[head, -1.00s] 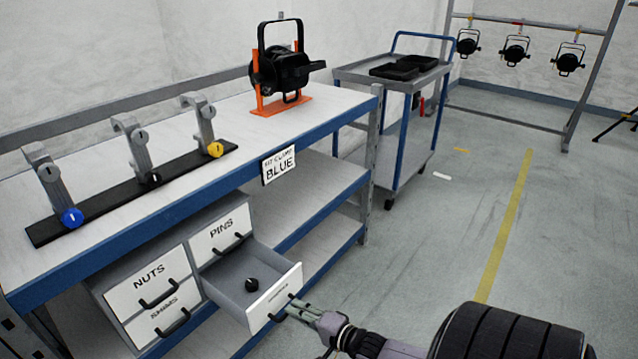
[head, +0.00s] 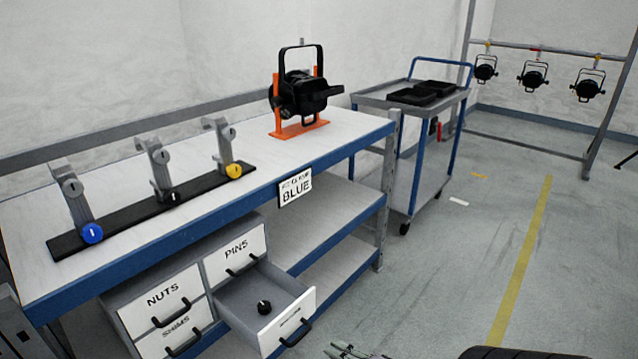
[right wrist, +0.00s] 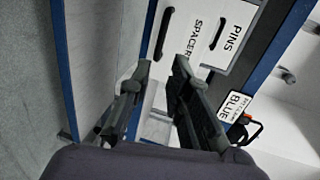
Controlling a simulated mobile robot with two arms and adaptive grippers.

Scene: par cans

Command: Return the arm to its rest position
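My right gripper (head: 350,352) shows only at the bottom edge of the head view, below and to the right of the open drawer (head: 298,322). In the right wrist view its two fingers (right wrist: 160,70) are spread apart with nothing between them. The drawer front with its black handle, lettered SPACERS, lies beyond the fingers in that view (right wrist: 183,32), and the gripper is clear of the handle. A black knob-like part (head: 264,307) lies in the open drawer. My left gripper is in neither view.
The workbench (head: 340,135) carries a rack of clamps (head: 160,200) with blue, black and yellow knobs, and a black lamp (head: 303,92) on an orange stand. A BLUE sign (head: 295,188) hangs on its edge. A trolley (head: 410,160) stands behind.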

